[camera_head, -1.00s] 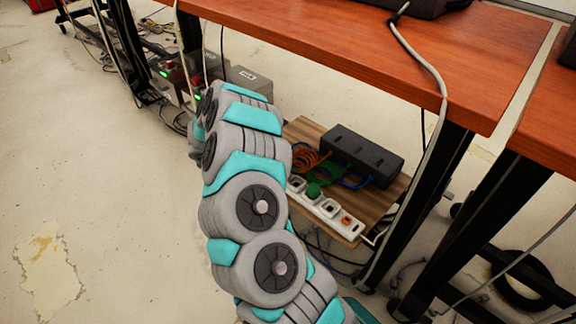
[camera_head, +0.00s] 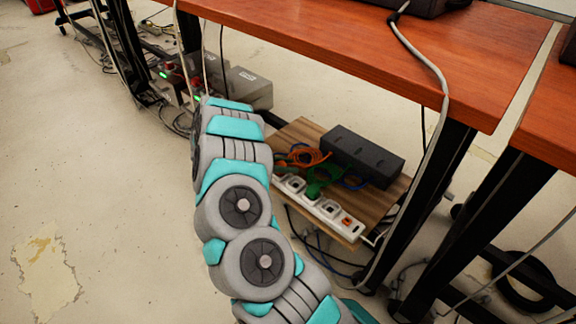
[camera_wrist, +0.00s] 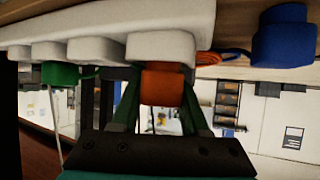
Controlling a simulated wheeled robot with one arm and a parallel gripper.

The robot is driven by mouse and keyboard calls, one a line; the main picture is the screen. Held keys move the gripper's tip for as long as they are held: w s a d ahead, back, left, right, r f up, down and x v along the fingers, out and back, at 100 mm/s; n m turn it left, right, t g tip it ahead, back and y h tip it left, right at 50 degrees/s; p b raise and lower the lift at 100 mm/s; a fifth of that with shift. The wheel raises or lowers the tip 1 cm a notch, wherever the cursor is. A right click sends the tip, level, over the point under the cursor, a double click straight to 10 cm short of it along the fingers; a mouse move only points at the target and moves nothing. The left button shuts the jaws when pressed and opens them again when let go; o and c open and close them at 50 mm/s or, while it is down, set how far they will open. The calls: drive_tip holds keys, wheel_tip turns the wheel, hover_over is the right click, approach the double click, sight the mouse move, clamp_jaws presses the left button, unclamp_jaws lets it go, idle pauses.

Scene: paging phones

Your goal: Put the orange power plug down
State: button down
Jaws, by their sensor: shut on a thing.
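The orange power plug (camera_wrist: 162,88) is between the dark green fingers of my gripper (camera_wrist: 161,98) in the wrist view. The gripper is shut on it. The plug's far end is right at a white socket block (camera_wrist: 160,47) of the power strip; I cannot tell whether they touch. In the head view my arm hides the gripper and the plug. The white power strip (camera_head: 331,210) lies on a wooden board (camera_head: 382,203) under the table, with an orange cable coil (camera_head: 308,157) behind it.
A green plug (camera_wrist: 60,75) and a blue plug (camera_wrist: 284,38) flank the orange one in the wrist view. A black box (camera_head: 362,156) sits on the board. The red-brown tabletop (camera_head: 370,50) overhangs, and a black table leg (camera_head: 418,215) stands at right.

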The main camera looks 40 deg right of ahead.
drive_tip(key=shift+f, duration=0.15)
drive_tip(key=shift+c, duration=2.1)
unclamp_jaws()
